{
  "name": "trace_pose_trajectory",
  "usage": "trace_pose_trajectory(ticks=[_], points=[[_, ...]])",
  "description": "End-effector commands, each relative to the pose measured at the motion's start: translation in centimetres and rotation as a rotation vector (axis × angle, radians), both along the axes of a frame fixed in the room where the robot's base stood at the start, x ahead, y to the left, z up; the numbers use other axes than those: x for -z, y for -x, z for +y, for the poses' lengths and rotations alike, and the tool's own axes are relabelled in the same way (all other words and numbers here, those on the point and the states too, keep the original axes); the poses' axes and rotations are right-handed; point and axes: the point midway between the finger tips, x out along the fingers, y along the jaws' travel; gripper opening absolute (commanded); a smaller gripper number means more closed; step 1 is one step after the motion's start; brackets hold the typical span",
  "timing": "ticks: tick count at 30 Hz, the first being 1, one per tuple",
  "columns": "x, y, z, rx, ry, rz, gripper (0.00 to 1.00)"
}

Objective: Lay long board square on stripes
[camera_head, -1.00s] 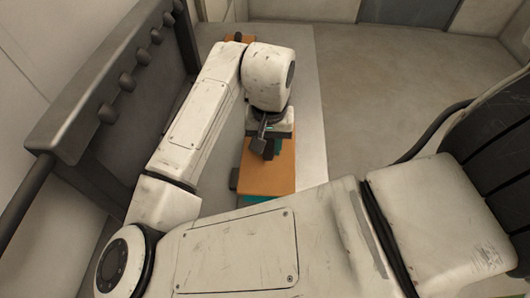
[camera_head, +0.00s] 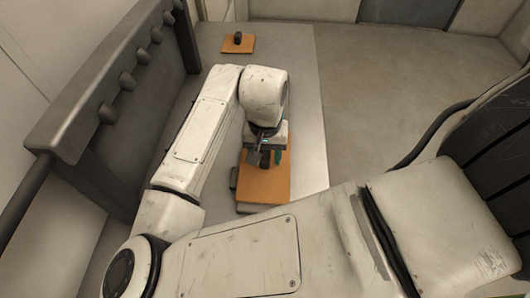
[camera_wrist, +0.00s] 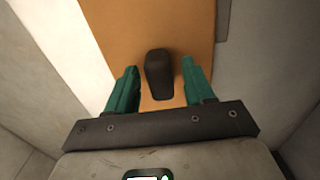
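The long board is a flat orange board (camera_head: 262,188) on the grey table, on the near side of my gripper. In the wrist view the orange board (camera_wrist: 125,30) has a dark upright handle (camera_wrist: 158,72). My gripper (camera_head: 268,158) is over the board. In the wrist view its two teal fingers (camera_wrist: 160,88) stand either side of the handle, with gaps on both sides. It is open and holds nothing. I cannot make out any stripes; the board and my arm may hide them.
A small orange board with a dark knob (camera_head: 238,42) lies at the table's far end. A small grey block (camera_head: 233,177) is at the long board's left edge. A dark rail with several pegs (camera_head: 127,82) runs along the left. The table's right strip (camera_head: 307,110) is bare.

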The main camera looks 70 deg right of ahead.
Motion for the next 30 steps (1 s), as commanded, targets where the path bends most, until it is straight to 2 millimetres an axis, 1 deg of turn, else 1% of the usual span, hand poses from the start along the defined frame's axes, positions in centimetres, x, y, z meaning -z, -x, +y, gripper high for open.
trace_pose_trajectory(ticks=[8, 11, 13, 17, 24, 27, 30], points=[[-0.1, 0.0, 0.0, 0.000, 0.000, 0.000, 0.57], [-0.6, 0.0, 0.0, 0.001, 0.001, -0.001, 0.57], [-1.2, 0.0, -0.1, 0.001, 0.001, -0.001, 0.57], [-3.5, 0.0, -0.1, 0.002, 0.002, -0.004, 0.57], [-8.5, -0.1, -0.1, 0.002, 0.002, -0.003, 0.57], [-10.1, 0.0, -0.1, 0.002, 0.001, -0.003, 0.57], [-11.3, 0.0, 0.0, 0.001, 0.001, -0.001, 0.57]])
